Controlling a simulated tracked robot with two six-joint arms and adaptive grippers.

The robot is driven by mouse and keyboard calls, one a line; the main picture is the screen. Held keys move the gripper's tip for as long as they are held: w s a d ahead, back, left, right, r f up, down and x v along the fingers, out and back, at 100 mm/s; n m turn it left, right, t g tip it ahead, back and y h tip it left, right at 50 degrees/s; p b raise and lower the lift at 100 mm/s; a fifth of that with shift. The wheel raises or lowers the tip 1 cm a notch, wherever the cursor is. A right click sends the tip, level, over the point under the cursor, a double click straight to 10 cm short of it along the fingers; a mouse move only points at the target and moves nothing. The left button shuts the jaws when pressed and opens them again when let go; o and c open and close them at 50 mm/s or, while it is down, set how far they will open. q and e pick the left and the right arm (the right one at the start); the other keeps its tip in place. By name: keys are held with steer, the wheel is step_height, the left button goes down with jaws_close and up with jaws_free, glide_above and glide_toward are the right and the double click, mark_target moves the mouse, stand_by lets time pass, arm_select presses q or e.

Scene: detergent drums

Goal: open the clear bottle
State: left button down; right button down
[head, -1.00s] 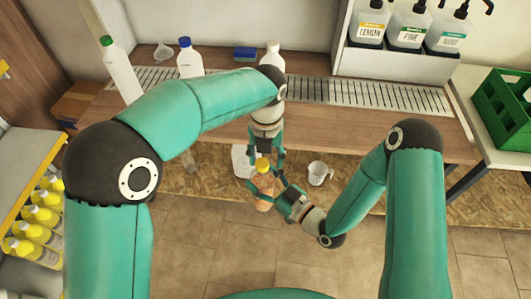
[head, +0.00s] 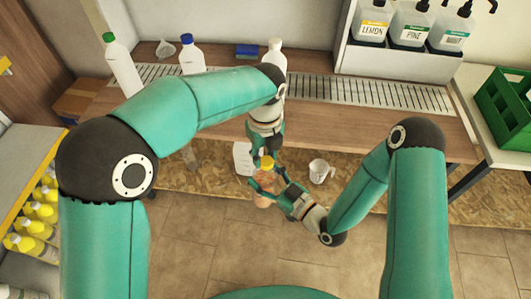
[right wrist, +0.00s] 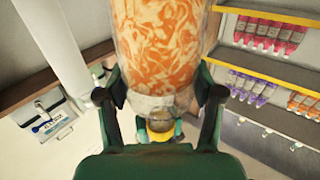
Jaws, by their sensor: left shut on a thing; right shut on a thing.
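My left gripper (head: 265,157) comes down from above and is shut on the yellow cap. My right gripper (head: 266,181) reaches in from the lower right and is shut around the bottle's body. In the right wrist view the bottle (right wrist: 158,45) is between the two fingers, with the cap (right wrist: 160,135) partly hidden behind my gripper. I cannot tell whether the cap is loose.
The workbench (head: 330,120) carries several bottles and a blue sponge (head: 247,50). A white jug (head: 243,157) and a white mug (head: 319,171) stand on the lower shelf.

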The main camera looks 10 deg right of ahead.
arm_select(q)
steer(key=n, duration=0.6)
steer(key=shift+s+n, duration=0.1)
steer(key=shift+n, duration=0.2)
steer(key=n, duration=0.6)
steer(key=shift+s+a+r, duration=0.1)
steer(key=shift+s+a, duration=0.05)
steer(key=n, duration=0.6)
steer(key=shift+s+a, duration=0.1)
steer(key=shift+s, duration=0.05)
steer(key=n, duration=0.4)
steer(key=shift+y, duration=0.3)
steer(key=n, duration=0.6)
steer(key=shift+s+n, duration=0.2)
steer(key=shift+n, duration=0.2)
steer(key=n, duration=0.4)
steer(key=shift+d, duration=0.25)
steer(key=n, duration=0.7)
steer(key=shift+d, duration=0.25)
steer(key=n, duration=0.4)
steer(key=shift+d, duration=0.1)
steer(key=shift+d+n, duration=0.1)
steer(key=shift+n, duration=1)
